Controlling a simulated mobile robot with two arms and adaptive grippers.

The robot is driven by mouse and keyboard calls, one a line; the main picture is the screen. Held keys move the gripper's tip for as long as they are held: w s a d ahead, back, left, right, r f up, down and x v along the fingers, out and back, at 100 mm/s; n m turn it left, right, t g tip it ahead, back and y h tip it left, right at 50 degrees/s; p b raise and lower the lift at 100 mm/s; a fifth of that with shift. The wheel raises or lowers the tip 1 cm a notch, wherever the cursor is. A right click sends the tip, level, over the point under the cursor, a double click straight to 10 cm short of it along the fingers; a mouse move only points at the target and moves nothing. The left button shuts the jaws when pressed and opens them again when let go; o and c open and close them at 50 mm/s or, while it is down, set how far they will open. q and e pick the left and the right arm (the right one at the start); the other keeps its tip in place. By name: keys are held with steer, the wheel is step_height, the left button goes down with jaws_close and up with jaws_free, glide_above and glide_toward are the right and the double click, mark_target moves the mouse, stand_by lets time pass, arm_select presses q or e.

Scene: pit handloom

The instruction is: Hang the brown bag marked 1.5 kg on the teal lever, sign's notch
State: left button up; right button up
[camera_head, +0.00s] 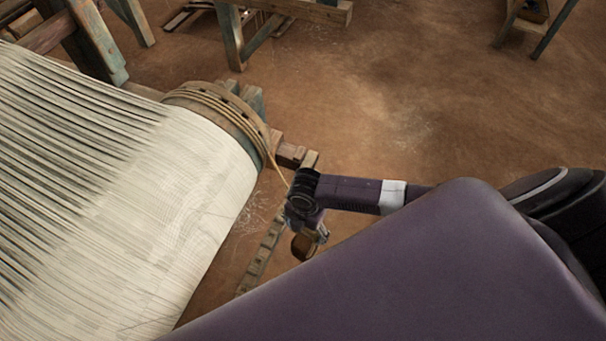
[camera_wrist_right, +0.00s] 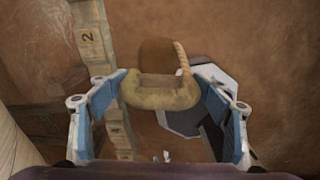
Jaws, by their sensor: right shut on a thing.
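My right gripper (camera_head: 308,232) is low beside the cloth roll in the head view. In the right wrist view its blue-padded fingers (camera_wrist_right: 160,94) are shut on the tan padded top of a brown bag (camera_wrist_right: 158,54). The bag (camera_head: 302,246) hangs below the gripper in the head view; no weight mark is readable. A notched bar (camera_head: 262,254) runs just left of the bag, apart from it in the picture. It also shows in the right wrist view (camera_wrist_right: 90,46), wood-coloured, with a "2" and a "4" on it. I see no clear teal on it. My left gripper is out of view.
The cloth roll (camera_head: 190,215) with white warp fills the left. A rope (camera_head: 276,170) comes off the wooden drum (camera_head: 215,105) at its end and runs down towards my right gripper. Wooden frames (camera_head: 240,40) stand at the back. The earth floor (camera_head: 400,100) is open behind.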

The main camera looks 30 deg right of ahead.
mark_target(276, 227)
steer(key=shift+f+n, duration=0.45)
steer(key=shift+n, duration=0.25)
steer(key=shift+w+a+f+b, duration=0.2)
steer(key=shift+w+a+b, duration=0.05)
steer(key=shift+w+b, duration=0.15)
steer(key=shift+w+a+f+b, duration=0.15)
steer(key=shift+w+a+b, duration=0.75)
steer(key=shift+w+b, duration=0.3)
steer(key=shift+w+a+f+b, duration=0.1)
steer(key=shift+w+a+b, duration=0.85)
steer(key=shift+w+b, duration=0.2)
steer(key=shift+w+a+f+b, duration=0.15)
steer(key=shift+w+a+b, duration=0.75)
steer(key=shift+w+b, duration=0.3)
steer(key=shift+f+b, duration=0.65)
steer(key=shift+f, duration=0.4)
steer(key=shift+f, duration=0.3)
